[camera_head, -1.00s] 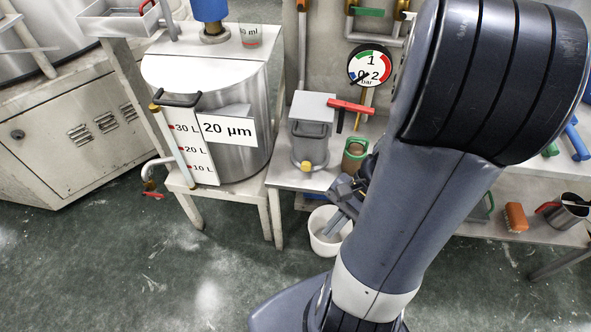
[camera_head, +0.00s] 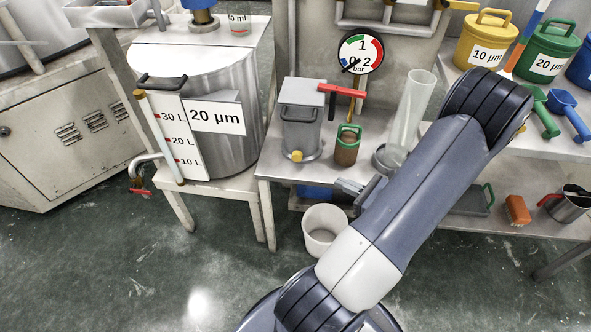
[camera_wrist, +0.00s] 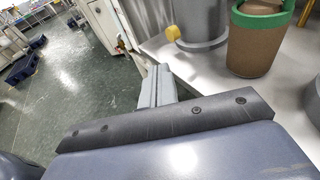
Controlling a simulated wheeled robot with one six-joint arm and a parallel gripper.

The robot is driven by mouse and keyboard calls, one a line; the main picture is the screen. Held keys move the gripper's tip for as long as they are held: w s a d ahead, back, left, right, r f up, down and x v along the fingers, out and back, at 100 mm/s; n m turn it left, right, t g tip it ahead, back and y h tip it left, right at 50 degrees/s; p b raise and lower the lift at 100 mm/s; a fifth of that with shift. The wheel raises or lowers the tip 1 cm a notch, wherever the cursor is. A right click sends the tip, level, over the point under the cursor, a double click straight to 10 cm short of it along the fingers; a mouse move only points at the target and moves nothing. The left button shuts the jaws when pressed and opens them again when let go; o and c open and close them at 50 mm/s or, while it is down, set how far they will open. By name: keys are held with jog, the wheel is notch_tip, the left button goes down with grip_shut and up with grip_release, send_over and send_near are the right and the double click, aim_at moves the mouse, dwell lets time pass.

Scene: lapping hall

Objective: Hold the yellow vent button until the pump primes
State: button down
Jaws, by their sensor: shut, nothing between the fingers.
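The yellow vent button (camera_head: 297,156) sits low on the front of the grey pump (camera_head: 300,126), on the bench. It also shows in the wrist view (camera_wrist: 173,33), above and slightly right of the fingertips. My gripper (camera_head: 344,184) is shut and empty, in front of the bench edge, to the right of and below the button and apart from it. In the wrist view my gripper (camera_wrist: 153,74) shows its closed fingers pointing up the picture. The round gauge (camera_head: 360,51) on the wall behind has its needle toward the lower left, near the low end.
A green-rimmed brown cup (camera_head: 347,145) stands right of the pump. A red lever (camera_head: 343,90) reaches over the pump's right side. A clear cylinder (camera_head: 411,110) stands farther right. A white bucket (camera_head: 323,231) is on the floor below. A steel tank (camera_head: 232,150) stands left.

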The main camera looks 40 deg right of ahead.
aim_at(297, 156)
jog(key=shift+s+d+f+m+h, duration=0.2)
jog(key=shift+d+f+m+h, duration=0.15)
jog(key=shift+d+m+h, duration=0.15)
jog(key=b+x, duration=0.1)
jog(key=x, duration=1.3)
jog(key=shift+r+b, duration=0.25)
jog(key=shift+b, duration=0.1)
